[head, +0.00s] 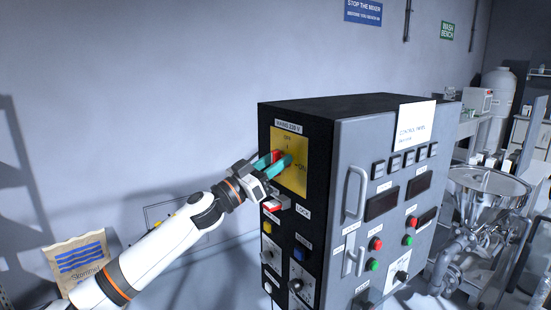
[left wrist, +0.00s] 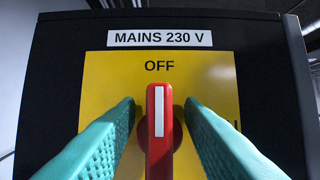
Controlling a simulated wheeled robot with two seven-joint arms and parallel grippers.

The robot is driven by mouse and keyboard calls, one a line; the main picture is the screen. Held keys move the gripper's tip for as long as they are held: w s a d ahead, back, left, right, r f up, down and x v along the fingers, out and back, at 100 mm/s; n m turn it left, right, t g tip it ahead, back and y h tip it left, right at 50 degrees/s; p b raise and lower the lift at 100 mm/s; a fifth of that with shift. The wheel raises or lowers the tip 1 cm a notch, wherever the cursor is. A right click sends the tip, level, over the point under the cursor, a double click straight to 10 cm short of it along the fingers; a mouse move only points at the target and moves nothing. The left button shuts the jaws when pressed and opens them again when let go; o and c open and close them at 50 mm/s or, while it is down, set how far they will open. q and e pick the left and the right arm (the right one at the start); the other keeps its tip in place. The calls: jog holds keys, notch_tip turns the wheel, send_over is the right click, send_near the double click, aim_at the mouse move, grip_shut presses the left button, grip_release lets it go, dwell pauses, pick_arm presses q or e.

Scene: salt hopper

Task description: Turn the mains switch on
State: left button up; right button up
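The mains switch is a red rotary handle with a white stripe (left wrist: 159,120). It stands upright, pointing at OFF, on a yellow plate (left wrist: 207,75) under a "MAINS 230 V" label. In the head view the red handle (head: 277,154) shows partly behind my fingers, on the black side of the cabinet; the plate (head: 298,143) also carries an ON mark at its right. My left gripper (head: 275,162) is open, its teal fingers on either side of the handle. The left wrist view shows a gap between the handle and each finger (left wrist: 161,112). My right gripper is not in view.
A grey control panel door (head: 385,150) with handles, displays and buttons faces right. Below the mains plate are a red part (head: 272,207), a yellow button (head: 267,227) and knobs. A metal hopper (head: 488,187) stands at right. A paper bag (head: 80,255) is at lower left.

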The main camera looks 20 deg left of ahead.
pick_arm(q)
jog(key=c, duration=0.6)
jog(key=shift+c, duration=0.2)
